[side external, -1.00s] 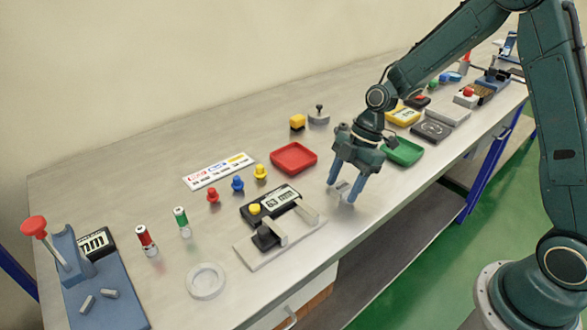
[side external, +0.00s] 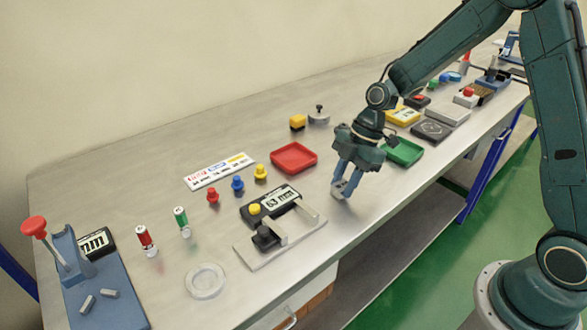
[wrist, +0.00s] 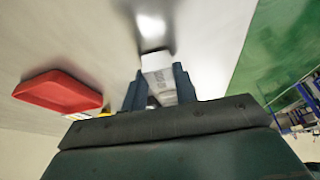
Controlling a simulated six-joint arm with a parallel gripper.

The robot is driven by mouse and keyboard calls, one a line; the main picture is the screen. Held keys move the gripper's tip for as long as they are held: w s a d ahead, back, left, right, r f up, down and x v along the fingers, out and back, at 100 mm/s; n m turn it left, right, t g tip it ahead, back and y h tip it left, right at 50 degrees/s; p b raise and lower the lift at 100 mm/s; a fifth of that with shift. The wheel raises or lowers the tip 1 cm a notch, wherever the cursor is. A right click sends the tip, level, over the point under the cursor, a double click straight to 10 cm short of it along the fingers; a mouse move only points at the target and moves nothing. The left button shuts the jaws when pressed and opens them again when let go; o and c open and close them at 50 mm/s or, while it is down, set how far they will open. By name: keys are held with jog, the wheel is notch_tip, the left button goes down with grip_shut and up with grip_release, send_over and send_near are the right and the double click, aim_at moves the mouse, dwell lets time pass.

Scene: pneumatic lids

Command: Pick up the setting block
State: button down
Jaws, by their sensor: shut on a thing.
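The setting block is a small light-grey metal block (side external: 339,188) with dark marking on one face. It sits between the blue fingertips of my gripper (side external: 346,188), near the front part of the bench. In the wrist view the block (wrist: 159,82) shows between the two fingers (wrist: 158,92), which touch it on both sides. My gripper is shut on it. The fingers hide part of the block. I cannot tell whether it rests on the bench or is just above it.
A red tray (side external: 294,157) lies to the left and a green tray (side external: 404,152) behind on the right. A gauge fixture with a 63 mm display (side external: 284,200) stands to the front left. The bench front edge is close by.

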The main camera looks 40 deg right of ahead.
aim_at(344, 184)
notch_tip(344, 184, up, 20)
jog(key=shift+f, duration=0.2)
dwell(0.4)
dwell(0.5)
